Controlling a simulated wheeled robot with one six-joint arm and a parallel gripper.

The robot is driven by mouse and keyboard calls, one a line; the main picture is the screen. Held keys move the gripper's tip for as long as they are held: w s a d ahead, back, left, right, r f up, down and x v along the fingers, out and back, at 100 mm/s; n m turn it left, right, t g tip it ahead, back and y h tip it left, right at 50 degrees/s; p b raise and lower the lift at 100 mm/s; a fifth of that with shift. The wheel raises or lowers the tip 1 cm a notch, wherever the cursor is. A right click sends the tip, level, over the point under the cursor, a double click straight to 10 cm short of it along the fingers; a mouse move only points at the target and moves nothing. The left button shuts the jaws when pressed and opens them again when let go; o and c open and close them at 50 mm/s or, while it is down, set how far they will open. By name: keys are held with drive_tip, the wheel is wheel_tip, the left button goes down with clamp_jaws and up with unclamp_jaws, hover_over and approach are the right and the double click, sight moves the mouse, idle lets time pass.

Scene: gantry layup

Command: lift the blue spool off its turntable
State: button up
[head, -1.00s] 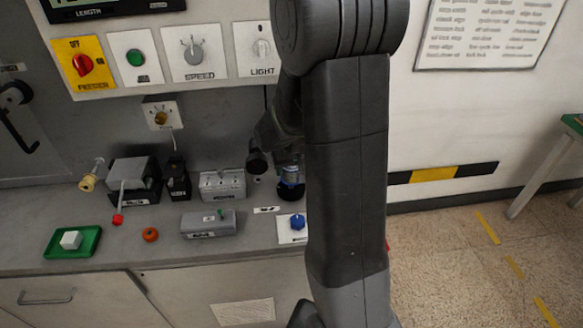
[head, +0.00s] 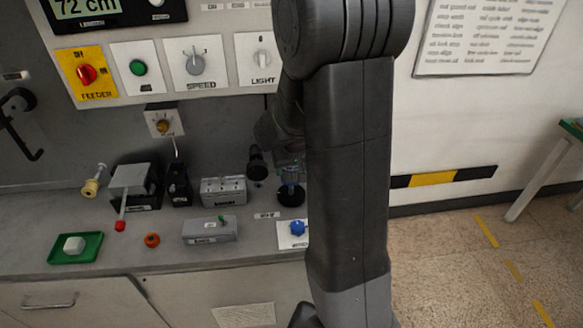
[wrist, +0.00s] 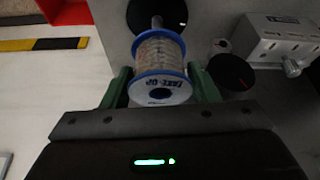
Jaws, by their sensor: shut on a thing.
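The blue spool (wrist: 159,66) has blue flanges, a pale winding and a label on its near end. In the wrist view it sits between the green fingers of my gripper (wrist: 160,88), which is shut on it. In the head view the spool (head: 290,174) is partly hidden by my arm. The black round turntable (wrist: 147,12) lies beyond the spool, with its spindle showing between them. In the head view the turntable (head: 289,197) shows below the spool with a gap. I cannot tell whether the spindle tip is still inside the spool.
A grey box (wrist: 280,42) and a dark disc (wrist: 231,73) are right of the spool in the wrist view. A blue knob on a white plate (head: 297,229) is in front of the turntable. A grey block (head: 210,230) is left of it.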

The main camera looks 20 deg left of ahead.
drive_tip(key=shift+r+p, duration=0.85)
drive_tip(key=shift+r, duration=0.45)
drive_tip(key=shift+r+p, duration=1)
drive_tip(key=shift+r, duration=0.75)
